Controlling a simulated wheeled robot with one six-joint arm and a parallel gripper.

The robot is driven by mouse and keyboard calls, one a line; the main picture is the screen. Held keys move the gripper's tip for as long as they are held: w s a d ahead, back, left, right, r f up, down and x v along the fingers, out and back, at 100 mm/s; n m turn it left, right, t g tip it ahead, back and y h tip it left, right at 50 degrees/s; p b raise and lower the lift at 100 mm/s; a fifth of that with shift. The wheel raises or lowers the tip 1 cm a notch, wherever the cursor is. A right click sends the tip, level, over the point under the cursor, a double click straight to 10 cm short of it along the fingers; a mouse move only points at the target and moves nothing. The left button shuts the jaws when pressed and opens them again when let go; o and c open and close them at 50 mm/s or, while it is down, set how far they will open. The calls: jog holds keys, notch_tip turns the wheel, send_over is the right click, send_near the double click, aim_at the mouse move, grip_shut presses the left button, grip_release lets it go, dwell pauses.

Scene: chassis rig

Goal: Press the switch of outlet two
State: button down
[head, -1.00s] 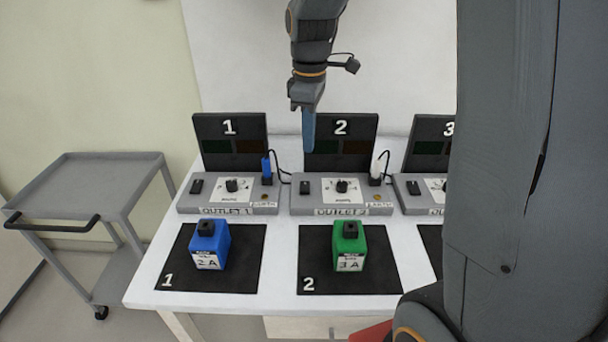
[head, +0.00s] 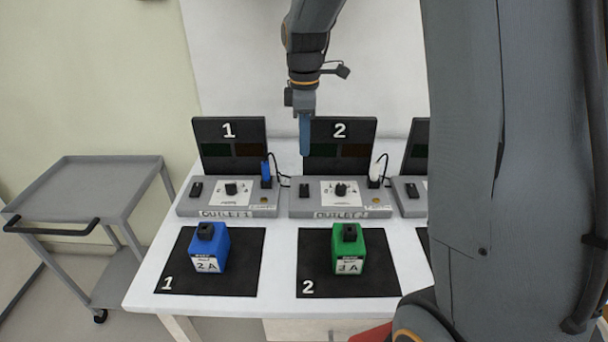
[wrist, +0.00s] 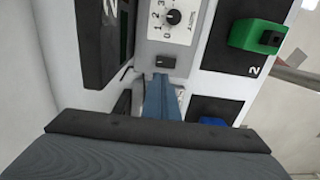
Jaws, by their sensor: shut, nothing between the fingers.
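Outlet two (head: 341,213) is a grey box with a dial, a white plug and an upright black panel marked 2. Its black rocker switch (head: 304,189) is at the left end of the box. In the wrist view the switch (wrist: 166,61) lies just beyond the fingertips, beside the dial. My gripper (head: 305,152) is shut and empty, with its blue fingers pointing down above the switch, apart from it. The fingers also show in the wrist view (wrist: 161,80). The green block (head: 348,250) marked 3 A stands on mat 2.
Outlet one (head: 227,212), with a blue plug, is to the left. A blue block (head: 207,248) marked 2 A stands on mat 1. A third outlet (head: 410,196) is partly hidden behind my arm. A grey cart (head: 90,180) stands left of the table.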

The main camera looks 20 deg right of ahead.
aim_at(304, 190)
notch_tip(304, 190, down, 10)
jog(key=p, duration=0.2)
jog(key=shift+f+p, duration=0.25)
jog(key=shift+p, duration=0.15)
jog(key=shift+f, duration=0.2)
jog(key=shift+s, duration=0.1)
jog(key=shift+s+a+r+p, duration=0.2)
jog(key=shift+s+r+p, duration=0.1)
jog(key=shift+s+p, duration=0.25)
jog(key=shift+r, duration=0.4)
notch_tip(304, 190, up, 13)
jog(key=s, duration=0.2)
jog(key=shift+a, duration=0.3)
